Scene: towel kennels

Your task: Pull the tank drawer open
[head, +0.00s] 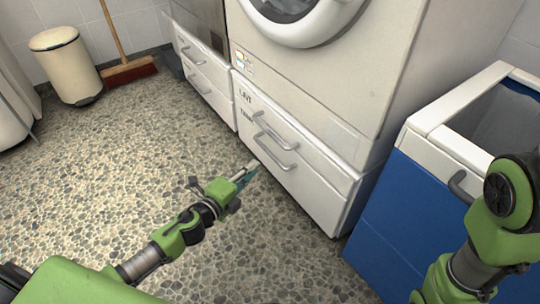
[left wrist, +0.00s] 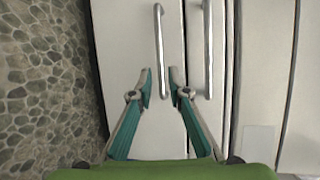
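The tank drawer (head: 305,192) is the lower white drawer under the washing machine, below the drawer labelled LINT. It looks shut, and its grey bar handle (head: 275,155) is bare. In the left wrist view the tank handle (left wrist: 161,45) is the left of two upright bars. My left gripper (head: 247,172) is open in front of the drawer. In the left wrist view its fingertips (left wrist: 160,84) lie on either side of that handle's near end. I cannot tell how far they stand from it in depth. My right gripper is out of view; only part of that arm shows.
The lint drawer handle (head: 275,130) is just above, close to the right finger in the wrist view. A blue and white bin (head: 400,225) stands at the right. A cream pedal bin (head: 65,65) and a broom (head: 128,70) stand far back. The pebbled floor (head: 110,165) in front is clear.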

